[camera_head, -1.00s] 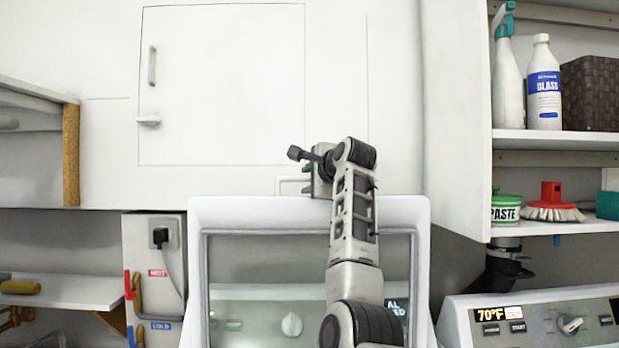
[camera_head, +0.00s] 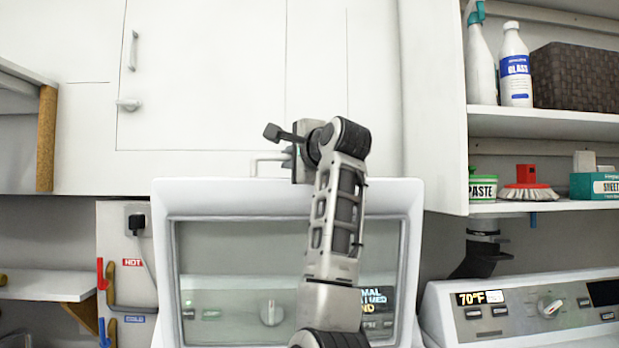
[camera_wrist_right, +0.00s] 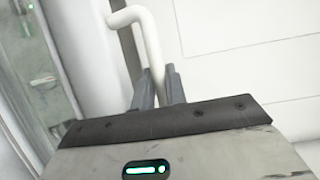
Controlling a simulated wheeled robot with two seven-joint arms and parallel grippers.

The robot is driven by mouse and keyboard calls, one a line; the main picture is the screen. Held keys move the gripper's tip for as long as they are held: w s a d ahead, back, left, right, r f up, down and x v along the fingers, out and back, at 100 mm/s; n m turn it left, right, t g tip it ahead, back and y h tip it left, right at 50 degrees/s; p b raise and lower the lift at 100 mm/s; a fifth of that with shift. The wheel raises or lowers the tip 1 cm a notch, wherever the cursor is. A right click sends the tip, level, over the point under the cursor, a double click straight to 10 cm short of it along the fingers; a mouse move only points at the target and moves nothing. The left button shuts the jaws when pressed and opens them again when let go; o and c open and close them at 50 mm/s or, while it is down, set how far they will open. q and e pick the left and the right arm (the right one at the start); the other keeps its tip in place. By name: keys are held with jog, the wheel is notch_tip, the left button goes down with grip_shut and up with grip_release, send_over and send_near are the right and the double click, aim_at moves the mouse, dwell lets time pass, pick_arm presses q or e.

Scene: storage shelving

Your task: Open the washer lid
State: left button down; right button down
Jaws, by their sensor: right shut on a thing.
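The washer lid (camera_head: 165,250) is a white-framed panel with a glass window, standing raised in front of the wall in the head view. A white bar handle (camera_head: 262,158) sticks up from its top edge. My right arm reaches up across the window, and my right gripper (camera_head: 289,160) is at the handle. In the right wrist view the white handle (camera_wrist_right: 151,45) runs down between the two fingers of the gripper (camera_wrist_right: 159,88), which is shut on it. The arm hides part of the window and the lid's top edge. My left gripper is not in view.
A white wall cabinet (camera_head: 200,80) is behind and above the lid. An open shelf (camera_head: 540,122) with bottles, a basket and a brush is at right, above another machine's control panel (camera_head: 530,305). Hot and cold taps (camera_head: 106,290) are at left.

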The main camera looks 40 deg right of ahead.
jog(key=shift+s+a, duration=0.15)
jog(key=shift+s, duration=0.05)
jog(key=c, duration=1.4)
grip_release()
jog(key=shift+c, duration=0.2)
jog(key=b+v, duration=0.3)
jog(key=v, duration=1.3)
jog(key=shift+b, duration=0.4)
jog(key=shift+w, duration=0.1)
